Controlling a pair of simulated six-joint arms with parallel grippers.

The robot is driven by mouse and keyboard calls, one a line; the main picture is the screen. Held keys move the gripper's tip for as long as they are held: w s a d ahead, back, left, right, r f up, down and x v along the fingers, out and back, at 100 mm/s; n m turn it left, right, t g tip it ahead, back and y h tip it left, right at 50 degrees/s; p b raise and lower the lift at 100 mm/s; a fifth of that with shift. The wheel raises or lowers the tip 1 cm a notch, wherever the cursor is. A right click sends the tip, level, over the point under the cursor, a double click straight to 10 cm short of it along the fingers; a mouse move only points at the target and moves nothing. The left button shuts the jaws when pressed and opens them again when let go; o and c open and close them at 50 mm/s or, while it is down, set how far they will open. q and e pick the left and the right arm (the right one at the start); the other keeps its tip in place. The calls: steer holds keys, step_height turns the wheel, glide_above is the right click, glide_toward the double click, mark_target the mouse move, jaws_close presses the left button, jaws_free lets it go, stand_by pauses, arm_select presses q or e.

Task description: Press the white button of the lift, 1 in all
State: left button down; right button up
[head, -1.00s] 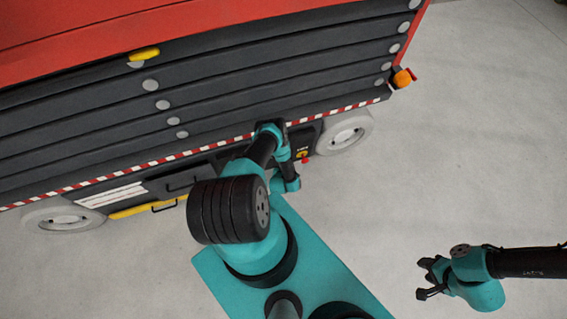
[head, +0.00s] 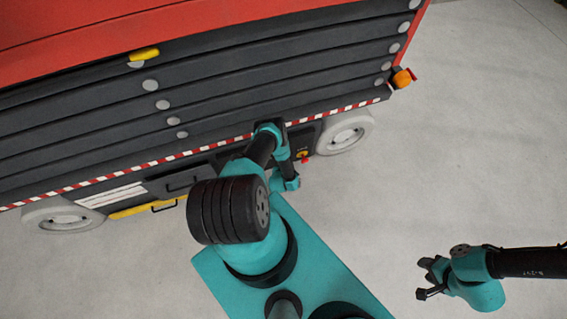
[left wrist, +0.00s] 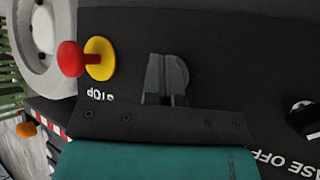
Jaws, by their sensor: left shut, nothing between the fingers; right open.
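The lift (head: 250,72) is a large red and dark grey machine filling the top left of the head view. In the left wrist view my left gripper (left wrist: 166,60) is shut and empty, its fingers pointing at the lift's dark control panel (left wrist: 225,50). I cannot tell whether the fingertips touch the panel. I do not see the white button in either view; the fingers may cover it. My right gripper (head: 422,279) is open and empty over the floor at the lower right.
A red stop knob (left wrist: 71,59) on a yellow disc (left wrist: 100,57) sticks out left of the left fingers. A black switch (left wrist: 303,118) is at the right. A wheel (head: 345,133) and an orange lamp (head: 402,78) are at the lift's right end. The floor (head: 470,160) there is clear.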

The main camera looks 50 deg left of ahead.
arm_select(q)
steer(key=shift+s+d, duration=0.3)
steer(key=shift+d, duration=0.55)
steer(key=d, duration=0.1)
steer(key=s+d, duration=0.1)
steer(key=d, duration=0.1)
steer(key=s+d, duration=0.1)
steer(key=shift+d, duration=0.3)
stand_by(0.4)
stand_by(0.5)
